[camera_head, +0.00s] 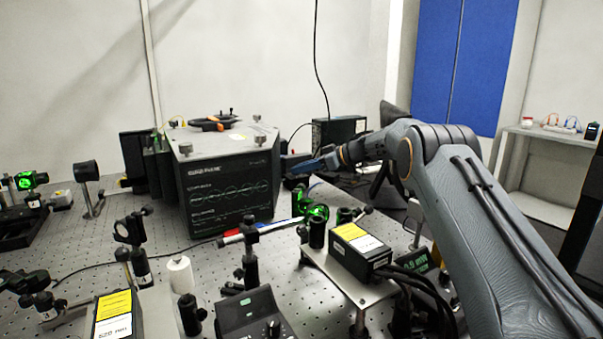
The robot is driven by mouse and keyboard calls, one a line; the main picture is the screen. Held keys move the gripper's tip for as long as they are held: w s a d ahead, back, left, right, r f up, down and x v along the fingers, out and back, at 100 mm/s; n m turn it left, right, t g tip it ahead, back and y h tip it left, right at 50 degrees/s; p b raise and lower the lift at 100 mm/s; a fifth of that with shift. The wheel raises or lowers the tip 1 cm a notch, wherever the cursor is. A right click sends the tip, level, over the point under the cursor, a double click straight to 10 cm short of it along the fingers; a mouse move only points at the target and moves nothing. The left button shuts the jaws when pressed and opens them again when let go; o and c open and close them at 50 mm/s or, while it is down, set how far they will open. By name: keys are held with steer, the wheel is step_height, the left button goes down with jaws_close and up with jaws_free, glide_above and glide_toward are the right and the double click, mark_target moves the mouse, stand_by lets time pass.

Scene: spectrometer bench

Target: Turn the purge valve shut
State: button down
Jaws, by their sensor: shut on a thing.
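The spectrometer (225,190) is a large dark box with a printed front panel, standing on the perforated bench. My gripper (318,162) reaches in from the right and is beside the box's right side, near the height of its upper part. It is shut on a blue, bar-like piece (303,168) that looks like the purge valve's handle, next to a small dark block by the box. The view is small there, so the valve body and the exact grip cannot be made out. I cannot tell the handle's angle.
A black ring with an orange piece (212,124) lies on the spectrometer's top. Several posts and mounts crowd the front. A dark box (338,130) stands behind my gripper.

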steer(key=shift+r, duration=0.1)
steer(key=c, duration=1.7)
jaws_free()
steer(key=shift+b+v, duration=0.35)
steer(key=shift+v, duration=3.5)
